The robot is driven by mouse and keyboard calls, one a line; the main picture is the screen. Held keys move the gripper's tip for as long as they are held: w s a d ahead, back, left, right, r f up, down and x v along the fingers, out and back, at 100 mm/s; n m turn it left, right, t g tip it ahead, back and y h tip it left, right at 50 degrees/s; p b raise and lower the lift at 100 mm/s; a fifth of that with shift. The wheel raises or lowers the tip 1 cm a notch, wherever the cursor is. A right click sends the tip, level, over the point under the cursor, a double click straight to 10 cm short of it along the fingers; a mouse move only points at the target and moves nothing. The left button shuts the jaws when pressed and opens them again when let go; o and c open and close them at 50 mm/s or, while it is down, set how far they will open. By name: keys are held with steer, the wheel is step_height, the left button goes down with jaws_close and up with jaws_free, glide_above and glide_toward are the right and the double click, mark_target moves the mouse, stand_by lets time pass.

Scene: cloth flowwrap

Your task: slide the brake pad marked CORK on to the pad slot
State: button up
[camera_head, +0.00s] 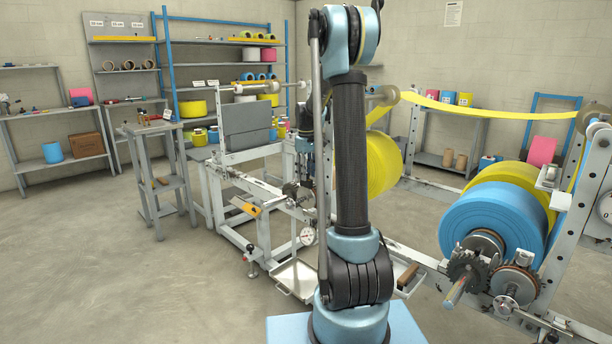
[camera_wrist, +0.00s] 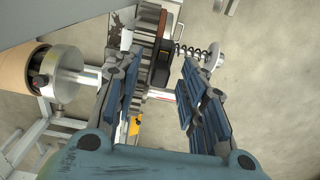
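My gripper (camera_wrist: 162,72) points at a shaft assembly in the wrist view. Its two blue-padded fingers stand apart on either side of a dark brown block or disc edge (camera_wrist: 158,70), with a gap on the right side. I cannot tell whether this is the brake pad or a fixed part of the brake. A toothed gear (camera_wrist: 150,22) lies beyond, with a coil spring (camera_wrist: 188,48) and round knob (camera_wrist: 212,52) at right. In the head view my arm hides most of my gripper. No CORK marking is readable, and I cannot make out the pad slot.
A small grey stand (camera_head: 155,129) with small items is at left, near the machine frame (camera_head: 262,222). A large blue roll (camera_head: 490,218) and yellow roll (camera_head: 380,163) hang on the machine. A pale tray (camera_head: 298,277) sits low in front. Open floor is at left.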

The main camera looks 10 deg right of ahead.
step_height(320, 180, up, 11)
steer(key=s+r+m, duration=0.1)
steer(key=s+m, duration=0.1)
steer(key=s, duration=1.2)
steer(key=s+f+m, duration=0.1)
steer(key=s+f, duration=0.5)
steer(key=s, duration=0.4)
steer(key=s+f+m+t, duration=0.1)
steer(key=s+f+m, duration=0.1)
steer(key=s+f, duration=0.4)
steer(key=s+f+m+t, duration=0.1)
steer(key=s+f, duration=0.5)
steer(key=s, duration=0.8)
steer(key=shift+d+m, duration=0.3)
steer(key=shift+m, duration=0.2)
steer(key=shift+f, duration=0.1)
